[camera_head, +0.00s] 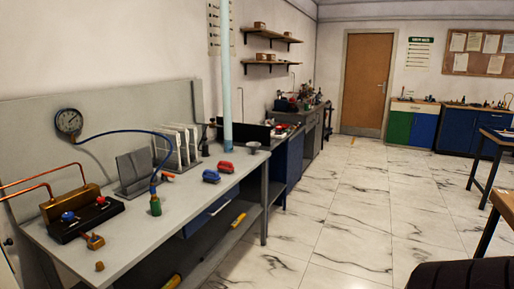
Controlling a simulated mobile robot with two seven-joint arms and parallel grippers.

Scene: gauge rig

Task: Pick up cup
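A small grey cup-like vessel (253,147) stands at the far right corner of the grey workbench top (215,211). It is small in the picture, and I cannot tell whether it holds anything. Neither of my grippers is in view.
The bench carries a brass manifold with copper pipes (70,203), a pressure gauge (69,122) with a blue hose, a grey rack (133,170), a green bottle (155,205) and red-and-blue clamp-like items (211,176). The marble floor (340,220) is clear. A dark rounded thing (465,275) fills the lower right.

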